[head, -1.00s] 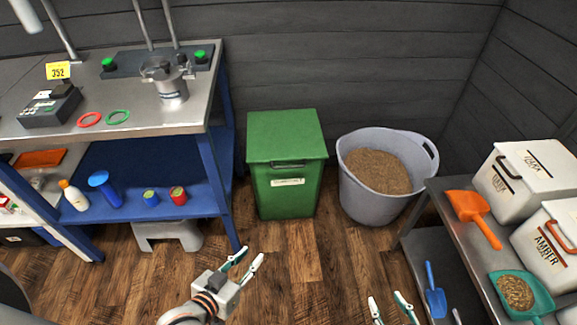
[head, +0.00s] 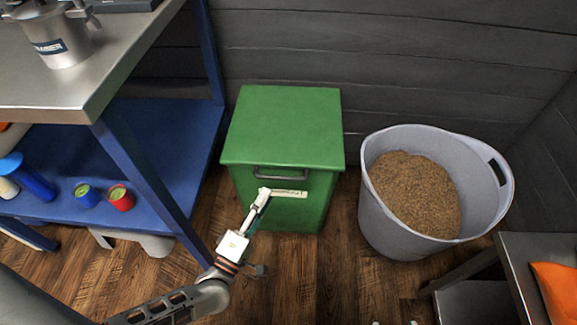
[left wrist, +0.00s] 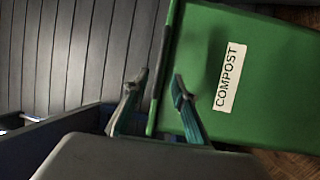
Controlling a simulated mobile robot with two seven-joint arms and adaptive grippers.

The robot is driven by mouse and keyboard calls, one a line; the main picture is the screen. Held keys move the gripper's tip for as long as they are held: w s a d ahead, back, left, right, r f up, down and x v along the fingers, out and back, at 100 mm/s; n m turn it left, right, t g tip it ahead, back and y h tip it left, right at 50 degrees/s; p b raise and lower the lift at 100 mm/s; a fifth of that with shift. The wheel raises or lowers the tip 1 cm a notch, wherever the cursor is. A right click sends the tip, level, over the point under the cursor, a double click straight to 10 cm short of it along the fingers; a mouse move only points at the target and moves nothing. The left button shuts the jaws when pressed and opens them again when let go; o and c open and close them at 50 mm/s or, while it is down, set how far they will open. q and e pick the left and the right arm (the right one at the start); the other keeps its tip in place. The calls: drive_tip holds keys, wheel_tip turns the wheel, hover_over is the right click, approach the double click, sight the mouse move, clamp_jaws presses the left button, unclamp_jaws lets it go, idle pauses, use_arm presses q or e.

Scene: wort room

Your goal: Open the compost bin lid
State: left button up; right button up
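The green compost bin (head: 285,120) stands against the back wall with its lid closed. A dark bar handle (head: 281,173) is at the lid's front edge. A white label (head: 289,194) sits below it, reading COMPOST in the left wrist view (left wrist: 229,78). My left gripper (head: 264,194) is in front of the bin, just below the handle. In the left wrist view its two fingers (left wrist: 157,88) are apart with nothing held, close to the lid edge. I cannot tell whether they touch the bin. Only the tips of my right gripper (head: 394,323) show at the bottom edge, apart.
A grey tub of grain (head: 375,208) stands right of the bin. A blue-framed metal bench (head: 150,165) is close on the left, with cups and bottles on its lower shelf. A shelf with an orange scoop (head: 558,285) is at lower right. Wooden floor lies in front.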

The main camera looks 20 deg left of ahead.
sight(276, 176)
use_arm(q)
drive_tip(key=shift+b+x, duration=0.3)
drive_tip(key=shift+x, duration=3.6)
clamp_jaws()
